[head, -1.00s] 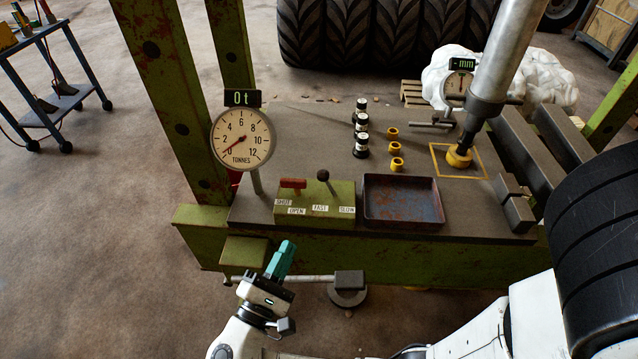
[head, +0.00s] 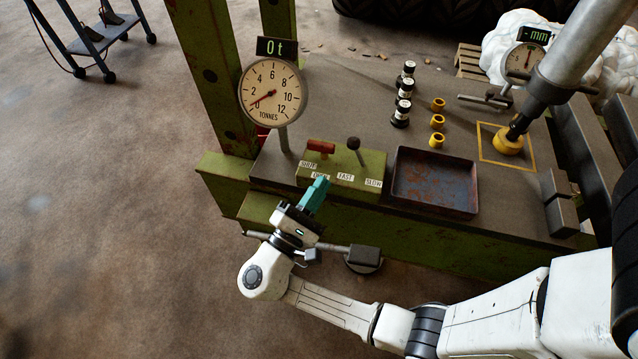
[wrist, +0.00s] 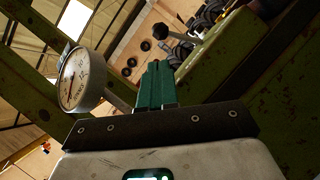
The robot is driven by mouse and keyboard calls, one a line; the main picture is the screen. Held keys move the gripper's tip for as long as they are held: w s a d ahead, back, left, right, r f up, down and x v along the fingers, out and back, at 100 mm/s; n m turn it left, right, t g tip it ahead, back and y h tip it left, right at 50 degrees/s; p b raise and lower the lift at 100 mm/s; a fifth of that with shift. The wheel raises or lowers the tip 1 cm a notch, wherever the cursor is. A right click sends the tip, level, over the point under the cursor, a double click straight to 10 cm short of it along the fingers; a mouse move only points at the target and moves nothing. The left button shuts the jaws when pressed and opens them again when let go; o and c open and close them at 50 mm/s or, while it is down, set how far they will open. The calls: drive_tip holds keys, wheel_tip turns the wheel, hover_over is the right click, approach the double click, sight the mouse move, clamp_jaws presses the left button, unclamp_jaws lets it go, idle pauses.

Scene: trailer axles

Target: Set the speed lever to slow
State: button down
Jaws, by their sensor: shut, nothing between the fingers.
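The speed lever (head: 354,146) is a short rod with a dark round knob on the green control box (head: 345,174), above the FAST and SLOW labels. It stands nearly upright, and I cannot tell which label it favours. In the wrist view its dark knob (wrist: 161,29) shows above and beyond my fingers. A red-handled lever (head: 321,147) sits to its left, above the SHUT and OPEN labels. My gripper (head: 318,184) has teal fingers, shut and empty, just in front of the box's lower left edge. It partly covers the OPEN label. The fingers also fill the middle of the wrist view (wrist: 155,82).
A round tonnes gauge (head: 272,94) with a 0 t display stands at the left. A rusty tray (head: 434,181) lies right of the box. Yellow rings (head: 437,122), black-and-white cylinders (head: 402,100) and the ram (head: 548,90) are farther back.

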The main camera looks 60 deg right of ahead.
sight(357, 153)
drive_tip(key=p+x, duration=0.1)
drive_tip(key=x, duration=0.6)
drive_tip(key=shift+d+r, duration=0.1)
drive_tip(key=shift+d, duration=0.1)
